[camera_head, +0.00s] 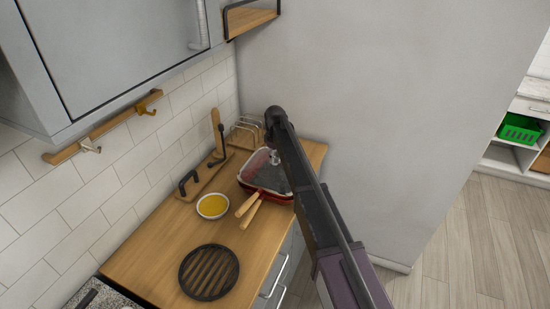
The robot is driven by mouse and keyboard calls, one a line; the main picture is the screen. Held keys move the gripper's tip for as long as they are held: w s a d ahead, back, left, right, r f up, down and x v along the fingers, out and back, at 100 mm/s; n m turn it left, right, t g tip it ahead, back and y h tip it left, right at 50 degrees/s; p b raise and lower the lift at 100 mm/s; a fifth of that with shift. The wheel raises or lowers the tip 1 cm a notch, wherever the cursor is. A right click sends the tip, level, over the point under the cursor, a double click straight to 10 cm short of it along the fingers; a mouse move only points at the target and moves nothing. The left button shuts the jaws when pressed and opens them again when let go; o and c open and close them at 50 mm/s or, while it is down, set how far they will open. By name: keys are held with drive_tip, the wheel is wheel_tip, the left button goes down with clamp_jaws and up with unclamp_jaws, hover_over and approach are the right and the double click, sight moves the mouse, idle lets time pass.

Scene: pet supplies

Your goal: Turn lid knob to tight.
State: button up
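A red square pan (264,192) stands on the wooden counter, near the grey wall. A dark, see-through lid (262,172) seems to lie on it. A small silvery knob (275,159) shows at the lid's upper right, close beside my arm. The knob's turn position is too small to read, and no tight mark can be made out. My dark arm reaches from the lower right up past the pan and covers its right side. I cannot make out my gripper's fingers, so contact with the knob cannot be seen.
On the wooden counter (146,262) are a bowl of yellow contents (212,206), a round black grate (209,272), two wooden handles (249,210) in front of the pan, and a wire rack (247,132) behind. A grey cabinet (115,45) hangs above left.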

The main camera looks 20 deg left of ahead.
clamp_jaws()
drive_tip(key=shift+m, duration=0.4)
drive_tip(key=m, duration=1)
drive_tip(key=shift+s+m, duration=0.1)
drive_tip(key=shift+m, duration=2.5)
drive_tip(key=shift+o, duration=2.3)
unclamp_jaws()
drive_tip(key=shift+a, duration=0.1)
